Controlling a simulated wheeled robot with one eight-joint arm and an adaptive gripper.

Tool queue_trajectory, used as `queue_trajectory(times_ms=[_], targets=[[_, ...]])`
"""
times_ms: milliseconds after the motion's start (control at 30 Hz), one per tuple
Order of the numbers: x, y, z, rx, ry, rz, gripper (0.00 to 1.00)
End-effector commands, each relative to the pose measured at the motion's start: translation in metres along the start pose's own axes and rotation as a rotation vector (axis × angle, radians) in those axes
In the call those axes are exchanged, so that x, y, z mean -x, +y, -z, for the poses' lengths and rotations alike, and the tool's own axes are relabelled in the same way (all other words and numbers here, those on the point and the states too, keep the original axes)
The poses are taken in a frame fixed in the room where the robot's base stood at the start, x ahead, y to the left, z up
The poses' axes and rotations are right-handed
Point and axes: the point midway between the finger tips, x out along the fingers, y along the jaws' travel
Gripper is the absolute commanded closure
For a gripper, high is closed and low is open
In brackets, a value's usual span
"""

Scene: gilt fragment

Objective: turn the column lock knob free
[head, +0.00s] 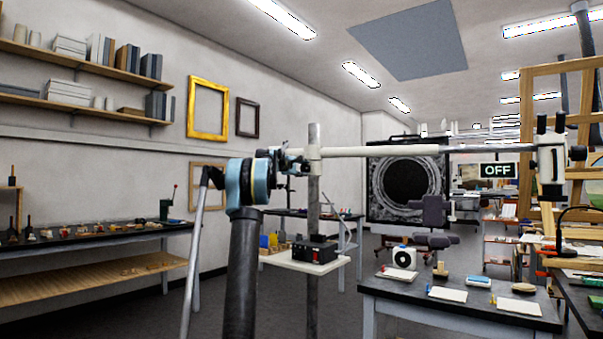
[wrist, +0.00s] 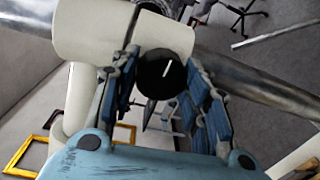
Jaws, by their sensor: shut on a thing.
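The round black lock knob (wrist: 163,72) sits between the blue finger pads of my gripper (wrist: 160,84) in the wrist view. My gripper is shut on it. The knob stands out from a white clamp body (wrist: 95,32) on the metal column (wrist: 265,78). In the head view my gripper (head: 284,161) is at the left side of the clamp (head: 315,150) on the upright column (head: 314,200). The knob is hidden behind the fingers there, and its turn angle cannot be told.
A long white boom (head: 400,151) runs right from the clamp to a bracket (head: 551,155). A small white shelf (head: 330,265) with a black box (head: 314,250) is on the column below. A dark worktable (head: 460,305) stands at the right, a bench (head: 90,238) at the left.

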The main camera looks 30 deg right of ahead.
Motion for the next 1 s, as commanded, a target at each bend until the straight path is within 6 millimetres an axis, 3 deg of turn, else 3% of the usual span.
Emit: queue_trajectory(times_ms=[300, 833, 867, 900, 1000], targets=[[0.0014, -0.0015, 0.005, 0.108, 0.002, 0.001, 0.81], [0.0012, -0.0022, 0.0039, 0.126, -0.001, 0.003, 0.81], [0.0012, -0.0022, 0.0038, 0.126, -0.002, 0.003, 0.51], [0.0011, -0.0022, 0.0037, 0.126, -0.002, 0.003, 0.42], [0.0009, -0.0017, 0.0026, 0.127, -0.003, 0.002, 0.38]])
